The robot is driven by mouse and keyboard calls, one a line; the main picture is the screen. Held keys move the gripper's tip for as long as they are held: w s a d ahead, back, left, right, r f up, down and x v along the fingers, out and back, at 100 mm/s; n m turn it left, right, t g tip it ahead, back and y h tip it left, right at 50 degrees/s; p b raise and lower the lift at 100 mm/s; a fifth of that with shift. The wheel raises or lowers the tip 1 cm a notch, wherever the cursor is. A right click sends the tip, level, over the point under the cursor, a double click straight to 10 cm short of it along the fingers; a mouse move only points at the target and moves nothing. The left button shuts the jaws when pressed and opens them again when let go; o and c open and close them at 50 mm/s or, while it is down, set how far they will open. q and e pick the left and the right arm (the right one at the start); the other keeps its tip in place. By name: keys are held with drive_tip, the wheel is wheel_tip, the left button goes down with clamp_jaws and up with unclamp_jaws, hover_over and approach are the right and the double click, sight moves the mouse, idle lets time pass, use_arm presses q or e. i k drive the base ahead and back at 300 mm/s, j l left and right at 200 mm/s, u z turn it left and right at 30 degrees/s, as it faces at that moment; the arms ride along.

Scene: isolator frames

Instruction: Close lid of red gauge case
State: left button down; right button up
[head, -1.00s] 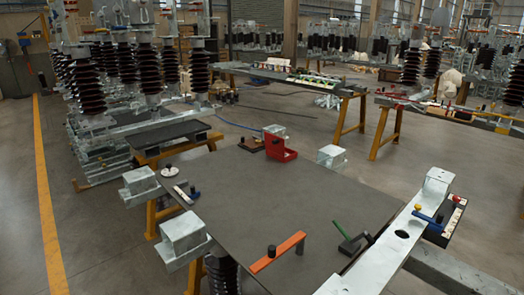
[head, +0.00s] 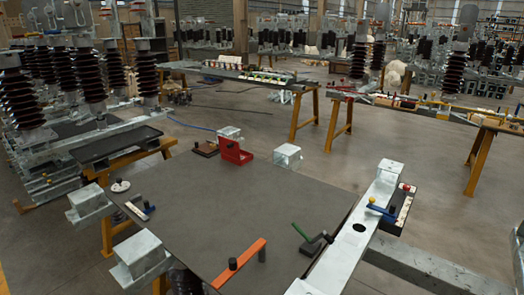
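The red gauge case (head: 234,153) stands near the far edge of the dark table (head: 215,205) in the head view. Its lid appears raised at the back, so the case looks open. What lies inside it is too small to tell. Neither of my grippers shows in the head view.
A brown block with a black knob (head: 205,149) sits left of the case. Metal blocks (head: 287,156) stand at the table edges. An orange bar (head: 238,262) and a green-handled tool (head: 308,238) lie nearer. The table's middle is clear.

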sight(228, 146)
drive_tip(key=i+j+z, duration=0.1)
drive_tip(key=j+z, duration=0.2)
drive_tip(key=z, duration=0.15)
drive_tip(key=j+z, duration=0.3)
drive_tip(key=z, duration=0.15)
drive_tip(key=j+z, duration=0.3)
drive_tip(key=z, duration=0.15)
